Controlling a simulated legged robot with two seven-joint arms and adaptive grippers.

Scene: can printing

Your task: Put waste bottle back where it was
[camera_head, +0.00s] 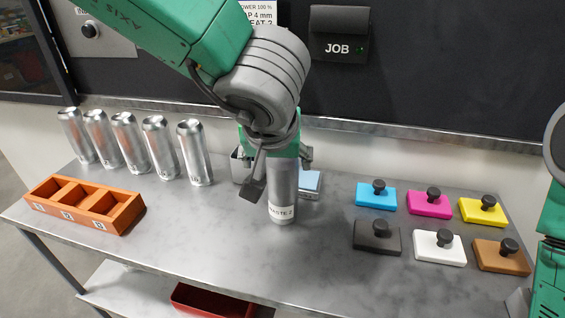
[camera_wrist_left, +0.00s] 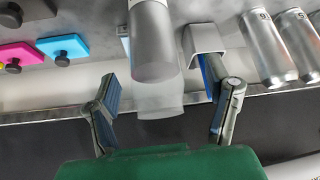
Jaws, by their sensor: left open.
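The waste bottle (camera_head: 283,190), grey with a white label ending in "2", stands upright on the grey table near its middle. My left gripper (camera_head: 270,178) is above and around its upper part, with one dark finger on the bottle's left side; the other finger is largely hidden. In the left wrist view the bottle (camera_wrist_left: 153,45) lies between the two spread fingers of the gripper (camera_wrist_left: 160,80), with gaps on both sides. The left gripper is open. The bottle's top is hidden by the gripper in the head view. My right gripper is not in view.
A metal holder (camera_head: 239,168) and a light-blue block (camera_head: 310,183) stand close behind the bottle. Several silver cans (camera_head: 160,148) stand at left behind an orange tray (camera_head: 122,216). Colored stamp pads (camera_head: 376,201) lie at right. The table front is clear.

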